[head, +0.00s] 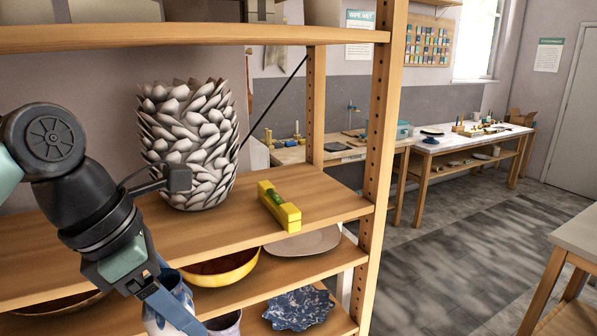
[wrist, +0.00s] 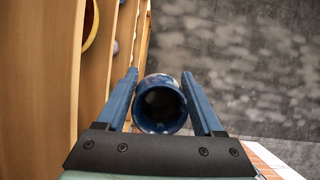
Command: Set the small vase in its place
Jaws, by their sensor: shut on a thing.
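The small vase (wrist: 148,121) is blue with a pale, white-marked side, and its round dark mouth faces the wrist camera. My gripper (wrist: 160,76) is shut on it, with one blue finger on each side. In the head view the vase (head: 179,284) hangs at the lower left, in front of the shelf edge, partly hidden by my gripper (head: 178,306). The wrist view shows floor beyond it and the shelf boards to its left. Its base is hidden.
A large scaly grey-white vase (head: 190,145) and a yellow level (head: 279,205) stand on the shelf board (head: 325,207). Below are a yellow bowl (head: 225,273), a pale plate (head: 305,243) and a dark blue dish (head: 298,309). A wooden post (head: 383,120) stands right.

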